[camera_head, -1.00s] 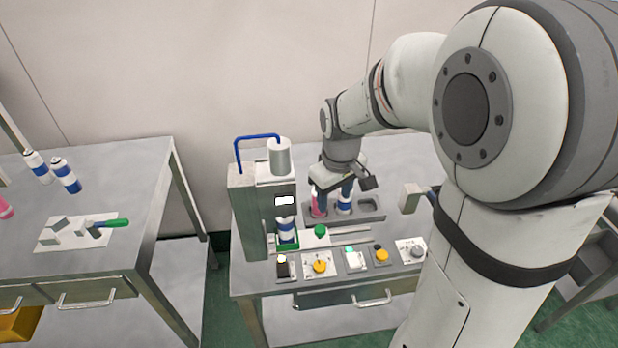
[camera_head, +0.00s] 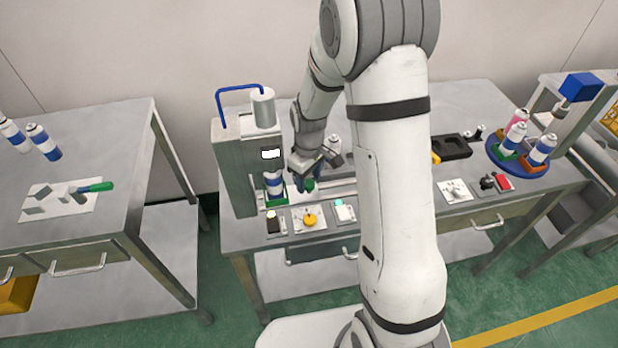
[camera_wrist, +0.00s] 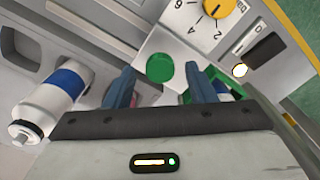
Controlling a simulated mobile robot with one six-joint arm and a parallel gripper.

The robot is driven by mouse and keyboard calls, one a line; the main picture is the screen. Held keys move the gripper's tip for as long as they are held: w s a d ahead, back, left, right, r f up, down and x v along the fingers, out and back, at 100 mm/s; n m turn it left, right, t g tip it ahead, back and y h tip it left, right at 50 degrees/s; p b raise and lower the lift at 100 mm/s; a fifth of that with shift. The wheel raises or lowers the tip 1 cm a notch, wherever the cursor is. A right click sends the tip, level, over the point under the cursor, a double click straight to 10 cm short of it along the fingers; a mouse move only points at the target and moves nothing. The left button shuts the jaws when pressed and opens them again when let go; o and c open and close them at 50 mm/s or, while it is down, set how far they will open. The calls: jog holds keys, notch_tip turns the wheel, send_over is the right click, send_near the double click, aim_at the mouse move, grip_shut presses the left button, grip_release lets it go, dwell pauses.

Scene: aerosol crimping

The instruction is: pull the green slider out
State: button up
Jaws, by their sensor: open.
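The green slider shows as a round green knob (camera_head: 309,186) beside a green holder (camera_head: 281,201) at the foot of the grey crimping machine (camera_head: 235,165). A blue-and-white can (camera_head: 274,184) stands in the holder. In the wrist view the knob (camera_wrist: 160,67) lies between the two blue fingertips of my gripper (camera_wrist: 160,75). My gripper is open, and a gap shows on both sides of the knob. The green holder (camera_wrist: 200,84) is partly hidden behind the right finger. In the head view my gripper (camera_head: 309,181) is low over the knob and partly covers it.
A panel with a yellow dial (camera_head: 310,219) lies in front. At right are a blue turntable (camera_head: 503,163) with several cans and a black tray (camera_head: 452,147).

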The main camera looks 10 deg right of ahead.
jog(key=shift+f, duration=0.45)
jog(key=shift+c, duration=0.3)
grip_shut()
